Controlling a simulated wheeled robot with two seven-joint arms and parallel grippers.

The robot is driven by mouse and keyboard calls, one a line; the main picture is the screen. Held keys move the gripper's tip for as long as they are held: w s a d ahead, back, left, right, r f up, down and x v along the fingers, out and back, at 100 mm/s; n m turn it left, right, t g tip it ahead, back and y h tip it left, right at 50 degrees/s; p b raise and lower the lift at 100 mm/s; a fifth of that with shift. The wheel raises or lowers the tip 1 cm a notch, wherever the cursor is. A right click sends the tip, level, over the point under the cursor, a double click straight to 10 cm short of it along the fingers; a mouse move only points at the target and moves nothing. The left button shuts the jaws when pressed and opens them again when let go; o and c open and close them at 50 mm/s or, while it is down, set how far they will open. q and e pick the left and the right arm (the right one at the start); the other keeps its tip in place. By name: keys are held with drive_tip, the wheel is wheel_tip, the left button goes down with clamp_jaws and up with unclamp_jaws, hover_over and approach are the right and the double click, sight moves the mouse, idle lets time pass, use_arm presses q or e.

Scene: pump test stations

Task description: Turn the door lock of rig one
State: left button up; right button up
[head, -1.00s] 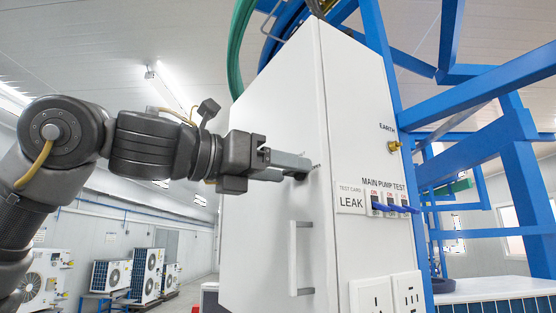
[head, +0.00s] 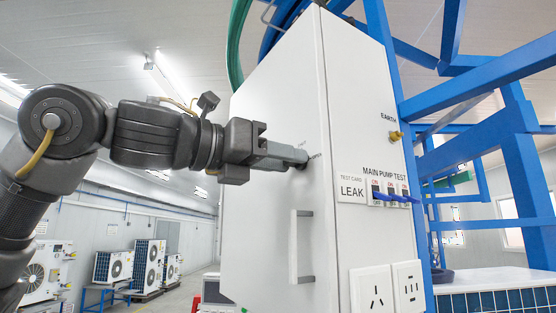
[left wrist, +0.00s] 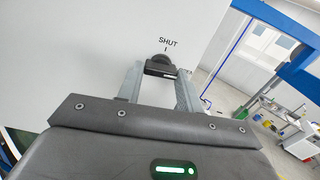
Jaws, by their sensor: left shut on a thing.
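The door lock is a black knob (left wrist: 161,66) on the white cabinet door (head: 268,215). In the left wrist view it sits between my two fingers, just below the printed word SHUT and a short mark. My left gripper (head: 303,158) reaches the door's upper right part from the left and is shut on the knob. In the head view the fingers hide the knob. My right gripper is not in view.
A blue frame (head: 480,85) stands close on the right. Fan units (head: 147,265) stand far back on the left.

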use_arm(q)
drive_tip(key=shift+s+d+r+n+b, duration=0.1)
drive_tip(key=shift+n+b, duration=0.95)
drive_tip(key=shift+n, duration=3.25)
drive_tip(key=shift+r+n+b, duration=0.1)
drive_tip(key=shift+n+b, duration=0.9)
drive_tip(key=shift+n, duration=3.3)
drive_tip(key=o, duration=1)
